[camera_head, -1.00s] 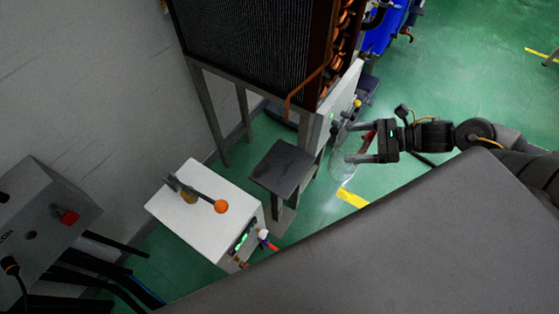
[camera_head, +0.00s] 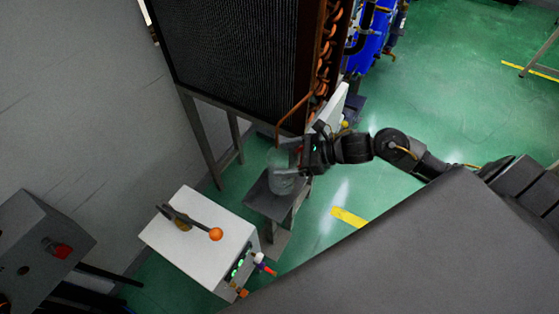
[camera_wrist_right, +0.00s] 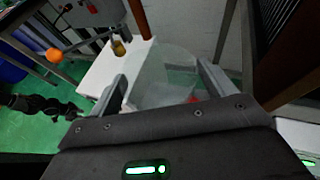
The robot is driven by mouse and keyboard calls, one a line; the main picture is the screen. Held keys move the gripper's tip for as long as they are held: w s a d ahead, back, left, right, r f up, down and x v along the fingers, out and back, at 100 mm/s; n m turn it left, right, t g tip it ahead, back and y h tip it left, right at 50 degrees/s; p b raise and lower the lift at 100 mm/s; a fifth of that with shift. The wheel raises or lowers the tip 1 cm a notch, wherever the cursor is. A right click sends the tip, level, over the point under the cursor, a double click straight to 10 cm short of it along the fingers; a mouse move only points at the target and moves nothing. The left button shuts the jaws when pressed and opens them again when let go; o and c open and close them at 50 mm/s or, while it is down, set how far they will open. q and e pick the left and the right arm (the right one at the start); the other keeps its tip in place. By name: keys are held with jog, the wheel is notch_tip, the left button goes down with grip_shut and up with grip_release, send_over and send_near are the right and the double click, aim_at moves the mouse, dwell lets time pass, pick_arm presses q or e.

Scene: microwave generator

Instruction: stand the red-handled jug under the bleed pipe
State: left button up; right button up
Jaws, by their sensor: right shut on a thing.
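The clear jug (camera_head: 281,177) is at the small dark stand (camera_head: 262,205) in the head view, over its top; I cannot tell whether it touches the plate. My right gripper (camera_head: 290,160) is shut on the jug from the right. In the right wrist view the clear jug (camera_wrist_right: 165,75) shows between the fingers of my right gripper (camera_wrist_right: 163,90), with a bit of red handle (camera_wrist_right: 193,99) low between them. The copper bleed pipe (camera_head: 293,106) comes down from the coil unit just above the jug. My left gripper is not in view.
A white box (camera_head: 196,240) with an orange-knobbed lever stands left of the stand. The finned coil unit (camera_head: 235,60) on legs rises behind. A grey console (camera_head: 40,245) is at the left. Green floor is open at the right.

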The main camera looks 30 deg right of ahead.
aim_at(279, 165)
jog(key=shift+w+a, duration=0.5)
jog(key=shift+a, duration=0.25)
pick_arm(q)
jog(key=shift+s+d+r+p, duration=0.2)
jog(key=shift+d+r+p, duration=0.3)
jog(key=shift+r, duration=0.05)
pick_arm(e)
notch_tip(279, 165, down, 4)
jog(key=shift+r, duration=0.2)
jog(key=shift+f, duration=0.15)
jog(key=o, duration=1.3)
jog(key=shift+c, duration=0.2)
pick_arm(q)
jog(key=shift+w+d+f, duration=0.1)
